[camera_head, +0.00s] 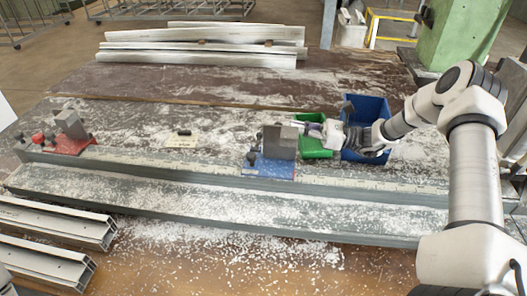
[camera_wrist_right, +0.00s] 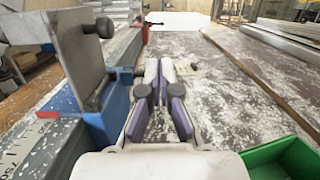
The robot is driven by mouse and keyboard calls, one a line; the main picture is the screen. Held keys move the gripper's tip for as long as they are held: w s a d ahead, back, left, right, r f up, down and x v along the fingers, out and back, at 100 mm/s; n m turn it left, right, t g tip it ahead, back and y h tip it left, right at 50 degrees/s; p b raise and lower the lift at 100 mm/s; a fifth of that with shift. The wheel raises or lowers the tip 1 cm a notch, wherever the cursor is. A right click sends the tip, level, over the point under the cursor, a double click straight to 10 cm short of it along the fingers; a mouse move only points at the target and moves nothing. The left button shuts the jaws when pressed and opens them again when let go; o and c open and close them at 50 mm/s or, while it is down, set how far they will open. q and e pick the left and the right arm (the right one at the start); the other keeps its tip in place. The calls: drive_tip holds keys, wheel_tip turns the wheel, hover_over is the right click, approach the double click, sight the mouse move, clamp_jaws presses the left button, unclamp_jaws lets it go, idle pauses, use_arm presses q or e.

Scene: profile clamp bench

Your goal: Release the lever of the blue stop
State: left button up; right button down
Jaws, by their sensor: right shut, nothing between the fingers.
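The blue stop (camera_head: 268,168) sits on the long grey rail, with an upright grey plate (camera_head: 281,140) on its blue base. Dark knobs (camera_head: 252,157) show at its left side. In the right wrist view the blue base (camera_wrist_right: 112,112) and plate (camera_wrist_right: 80,58) stand left of the fingers, with a dark knob (camera_wrist_right: 105,28) beside the plate. I cannot tell surely which part is the lever or its position. My right gripper (camera_head: 303,127) is just behind the plate, pointing left. Its purple-padded fingers (camera_wrist_right: 160,75) are shut and empty. My left gripper is not in view.
A red stop (camera_head: 72,145) sits at the rail's left end. A green bin (camera_head: 314,148) and a blue bin (camera_head: 368,112) stand behind the rail near my right arm. White profiles (camera_head: 200,45) lie at the back. Metal profiles (camera_head: 50,225) lie front left. Pale chips cover the bench.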

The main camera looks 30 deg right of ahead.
drive_tip(key=b, duration=0.6)
approach(258, 142)
drive_tip(key=w+d+f, duration=0.2)
drive_tip(key=d+f, duration=0.1)
drive_tip(key=shift+w, duration=0.3)
drive_tip(key=shift+f+b, duration=0.4)
drive_tip(key=shift+b, duration=0.2)
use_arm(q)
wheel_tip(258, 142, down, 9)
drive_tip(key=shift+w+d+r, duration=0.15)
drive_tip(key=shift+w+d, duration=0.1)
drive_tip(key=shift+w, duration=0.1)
use_arm(e)
drive_tip(key=shift+s+a+r, duration=0.1)
drive_tip(key=shift+r, duration=0.2)
drive_tip(key=shift+a, duration=0.1)
use_arm(q)
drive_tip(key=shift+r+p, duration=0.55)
drive_tip(key=shift+p, duration=0.25)
use_arm(e)
drive_tip(key=x, duration=0.9)
drive_tip(key=shift+w+a, duration=0.3)
